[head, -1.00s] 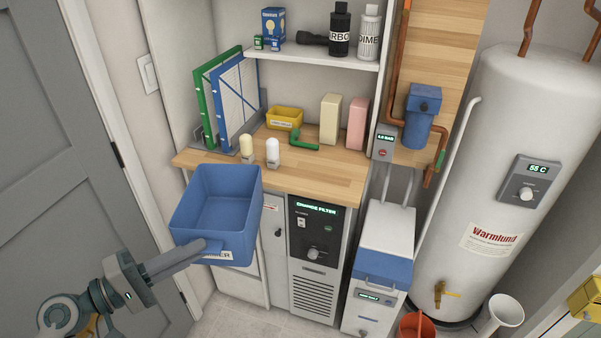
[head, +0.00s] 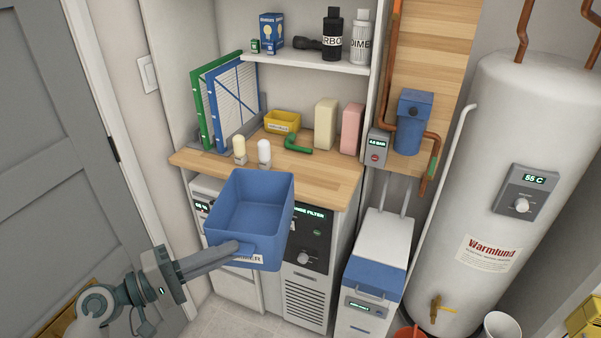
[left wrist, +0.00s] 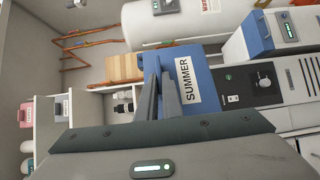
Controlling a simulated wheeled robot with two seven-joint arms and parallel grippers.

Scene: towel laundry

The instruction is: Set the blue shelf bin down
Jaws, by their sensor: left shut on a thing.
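The blue shelf bin (head: 247,207) is an open, empty box, held in the air in front of the wooden counter. My left gripper (head: 240,247) is shut on its front wall, beside a white label. My right gripper is not in view.
The wooden counter (head: 315,183) has a clear front strip. Two small bulbs, framed filters, a yellow bin (head: 282,121), a green pipe elbow (head: 298,143) and two blocks stand farther back. A shelf (head: 310,57) hangs above. A water heater (head: 500,170) stands at right.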

